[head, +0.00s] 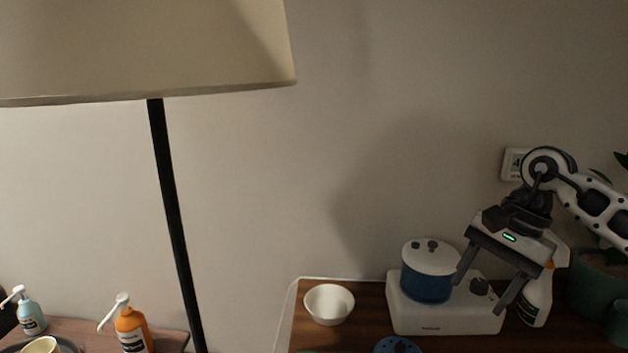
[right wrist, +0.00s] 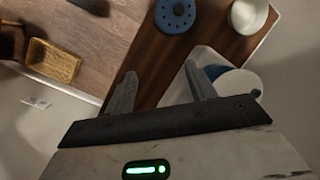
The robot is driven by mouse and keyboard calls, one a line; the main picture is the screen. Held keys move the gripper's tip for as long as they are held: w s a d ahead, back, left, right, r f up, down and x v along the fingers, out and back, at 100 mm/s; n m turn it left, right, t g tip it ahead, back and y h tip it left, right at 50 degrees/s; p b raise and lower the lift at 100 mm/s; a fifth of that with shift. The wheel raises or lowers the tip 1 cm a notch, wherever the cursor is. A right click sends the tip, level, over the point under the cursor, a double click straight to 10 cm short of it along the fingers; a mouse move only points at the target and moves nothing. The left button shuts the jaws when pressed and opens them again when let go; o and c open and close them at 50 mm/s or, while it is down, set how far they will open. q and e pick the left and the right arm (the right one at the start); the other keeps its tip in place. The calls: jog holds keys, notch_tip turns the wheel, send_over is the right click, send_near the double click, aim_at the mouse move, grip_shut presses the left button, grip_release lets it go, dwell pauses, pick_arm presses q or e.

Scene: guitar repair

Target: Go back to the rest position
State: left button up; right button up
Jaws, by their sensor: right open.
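My right gripper (head: 483,289) is open and empty in the head view. It hangs in the air over the right part of a white appliance (head: 446,319), with its fingers pointing down. In the right wrist view, my right gripper (right wrist: 160,93) shows its two fingers spread apart with nothing between them. A blue pot with a white lid (head: 428,270) sits on the appliance, to the left of the fingers in the head view. My left gripper is not in view.
A white bowl (head: 329,304) and a blue round thing (head: 397,345) are on the wooden table. A spray bottle (head: 537,299) and a plant pot (head: 597,283) stand at right. A lamp (head: 172,200) and two pump bottles (head: 131,326) are at left. A basket (right wrist: 54,61) lies below.

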jog(key=s+a+f+m+t+y, duration=0.1)
jog(key=s+a+m+t+y, duration=0.2)
jog(key=a+m+y, duration=0.8)
jog(key=s+a+f+m+t+y, duration=0.1)
jog(key=s+a+m+t+y, duration=0.2)
jog(key=a+m+y, duration=0.8)
jog(key=d+f+m+t+h, duration=0.2)
jog(key=f+m+t+h, duration=0.5)
jog(key=m, duration=0.5)
jog(key=d+f+m+t+h, duration=0.15)
jog(key=m+t+h, duration=0.25)
jog(key=m+h, duration=0.65)
jog(key=s+d+f+m+g+h, duration=0.2)
jog(key=s+f+m+g, duration=0.1)
jog(key=s+f+m, duration=0.3)
jog(key=s+d+f+m+g+h, duration=0.2)
jog(key=s+f+m, duration=0.4)
jog(key=f+m, duration=0.3)
jog(key=shift+f+g+h, duration=0.3)
jog(key=shift+g+h, duration=0.05)
jog(key=shift+g, duration=0.35)
jog(key=shift+w, duration=0.1)
